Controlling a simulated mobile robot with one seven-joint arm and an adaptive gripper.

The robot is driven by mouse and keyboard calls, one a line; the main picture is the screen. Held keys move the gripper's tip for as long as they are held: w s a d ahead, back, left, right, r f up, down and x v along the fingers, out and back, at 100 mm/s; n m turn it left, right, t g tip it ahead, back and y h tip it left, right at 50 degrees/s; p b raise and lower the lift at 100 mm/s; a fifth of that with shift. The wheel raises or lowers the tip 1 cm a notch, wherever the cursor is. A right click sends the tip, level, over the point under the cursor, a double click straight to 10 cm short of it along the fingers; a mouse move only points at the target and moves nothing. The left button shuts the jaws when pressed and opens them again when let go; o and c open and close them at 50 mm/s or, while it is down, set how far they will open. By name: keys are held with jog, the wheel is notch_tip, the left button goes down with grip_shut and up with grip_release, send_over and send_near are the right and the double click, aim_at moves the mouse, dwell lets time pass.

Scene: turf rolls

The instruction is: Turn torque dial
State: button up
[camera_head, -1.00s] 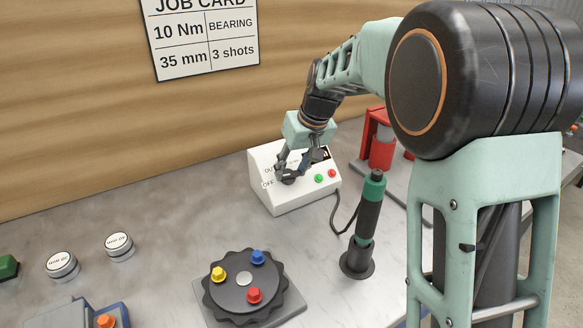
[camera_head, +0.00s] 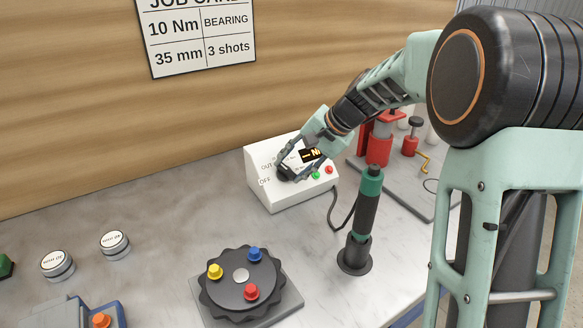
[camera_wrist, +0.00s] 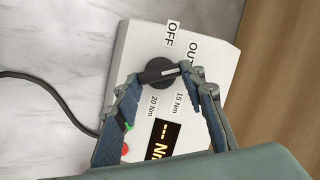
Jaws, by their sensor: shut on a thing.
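The torque dial is a round black knob (camera_wrist: 158,84) on a white sloped control box (camera_head: 300,196). My gripper (camera_wrist: 162,72) is shut on the dial, one finger on each side of its raised grip bar. The bar's white mark points toward the right-hand finger in the wrist view. Labels OFF, OUT, 15 Nm and 20 Nm show around the dial; part of the label ring is hidden by my fingers. The display (camera_wrist: 163,140) glows orange with dashes and an N, partly covered.
A green button (camera_head: 316,175) and a red button (camera_head: 329,170) sit on the box. A green-black screwdriver (camera_head: 366,210) stands upright in front. A black turntable (camera_head: 241,290) with coloured pegs, two white-topped canisters (camera_head: 115,244) and a red press (camera_head: 377,145) stand around. A job card (camera_head: 197,38) reads 10 Nm.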

jog(key=m+b, duration=0.1)
jog(key=m, duration=0.1)
jog(key=m+t+y, duration=0.1)
jog(key=m, duration=0.2)
jog(key=shift+s+d+f+y+b, duration=0.1)
jog(key=shift+d+f+y+b, duration=0.1)
jog(key=shift+y+b, duration=0.15)
jog(key=shift+m, duration=0.3)
jog(key=o, duration=1.2)
jog(key=shift+c, duration=0.2)
jog(key=v, duration=1.2)
jog(key=shift+s+a, duration=0.1)
